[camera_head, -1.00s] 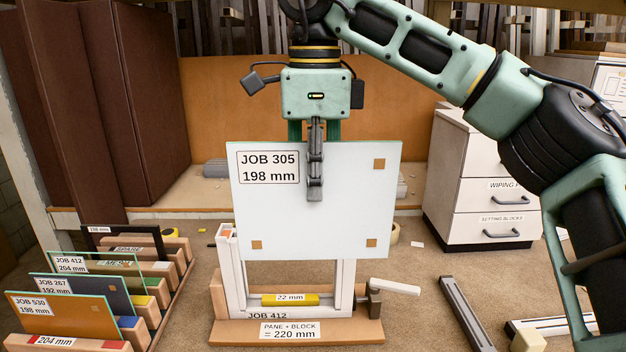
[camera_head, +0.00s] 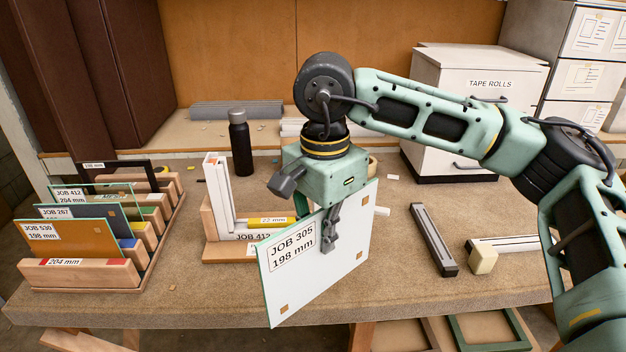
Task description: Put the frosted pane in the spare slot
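The frosted pane (camera_head: 335,268), a pale white sheet labelled JOB 305, 198 mm, hangs tilted from my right gripper (camera_head: 331,232). The gripper is shut on its upper part. The pane is in front of the press frame (camera_head: 216,190) and hides part of it; its lower corner reaches past the table's front edge. The slotted wooden rack (camera_head: 85,278) stands at the left with several panes upright in it, including JOB 412, JOB 267 and JOB 530. Which slot is the spare one is unclear, as its label does not show legibly. My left gripper is not in view.
A dark bottle (camera_head: 240,145) stands behind the press frame. A dark channel bar (camera_head: 433,240) and a pale block (camera_head: 482,260) lie at the right. A white drawer cabinet (camera_head: 470,85) stands at the back right.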

